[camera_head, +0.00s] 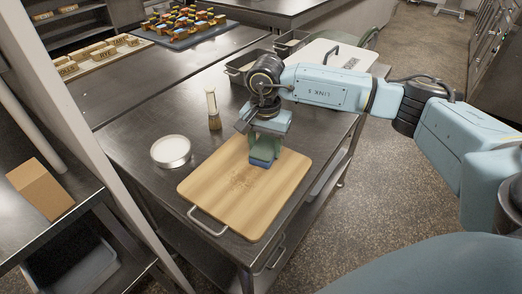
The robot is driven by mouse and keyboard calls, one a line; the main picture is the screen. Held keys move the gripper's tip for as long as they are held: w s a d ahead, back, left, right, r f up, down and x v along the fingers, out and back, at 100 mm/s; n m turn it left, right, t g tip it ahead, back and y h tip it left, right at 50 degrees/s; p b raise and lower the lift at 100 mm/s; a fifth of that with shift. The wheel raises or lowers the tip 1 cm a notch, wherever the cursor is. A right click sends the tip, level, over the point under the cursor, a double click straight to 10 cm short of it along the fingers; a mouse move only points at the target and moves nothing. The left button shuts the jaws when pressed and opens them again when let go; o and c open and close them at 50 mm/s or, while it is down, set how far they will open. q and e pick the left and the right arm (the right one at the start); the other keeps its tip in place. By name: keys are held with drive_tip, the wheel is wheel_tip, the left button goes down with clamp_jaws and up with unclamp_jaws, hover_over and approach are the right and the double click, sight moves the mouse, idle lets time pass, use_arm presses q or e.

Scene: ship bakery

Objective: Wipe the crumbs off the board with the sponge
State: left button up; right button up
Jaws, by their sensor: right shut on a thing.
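The wooden board (262,206) lies flat on the steel table, with a metal handle at its near left end. A patch of brown crumbs (243,179) lies near its middle. My right gripper (265,146) points down over the far part of the board and is shut on the sponge (263,162), which looks blue below and greenish above. The sponge is at or just above the board, a little to the right of and beyond the crumbs; I cannot tell whether it touches. My left gripper is not in the view.
A round white dish (171,151) and an upright brush-like item (213,109) stand left of the board. Dark pans (245,66) and a white board or lid (337,56) are behind my arm. A cardboard box (38,190) sits on the left shelf.

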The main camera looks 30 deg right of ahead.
drive_tip(key=shift+d, duration=0.1)
wheel_tip(320, 180, up, 5)
drive_tip(key=p, duration=0.3)
drive_tip(key=shift+r+p, duration=0.3)
drive_tip(key=shift+r, duration=0.15)
drive_tip(key=shift+r, duration=0.1)
drive_tip(key=shift+r+p, duration=0.8)
drive_tip(key=shift+r, duration=0.6)
